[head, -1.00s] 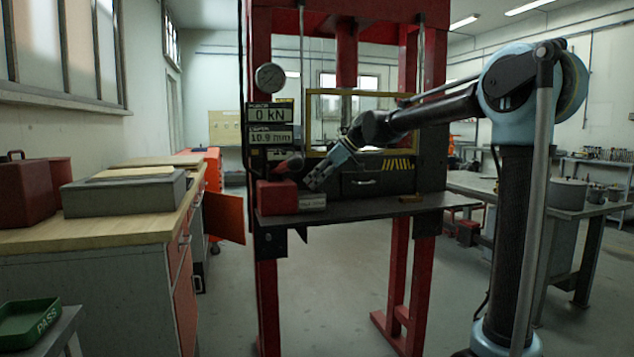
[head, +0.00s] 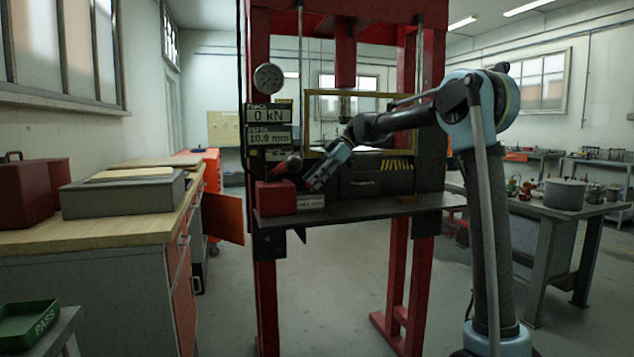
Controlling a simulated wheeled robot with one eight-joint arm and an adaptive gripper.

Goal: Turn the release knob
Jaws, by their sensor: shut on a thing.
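The red press unit (head: 277,197) sits at the left end of the press table, with a small label plate (head: 311,203) at its right. The release knob itself is hidden behind my fingers, on the right side of this unit. My gripper (head: 310,184) reaches in from the right, tilted down to the left, and is shut at the knob's place, just above the label plate. The fingertips are small and dark here, so the exact grip on the knob is not clear.
The red press frame (head: 262,90) carries a gauge (head: 269,78) and displays reading 0 kN (head: 269,115) and 10.9 mm (head: 270,136). A dark drawer box (head: 364,184) stands right of my gripper. A yellow-framed guard (head: 309,125) is above. Floor in front is clear.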

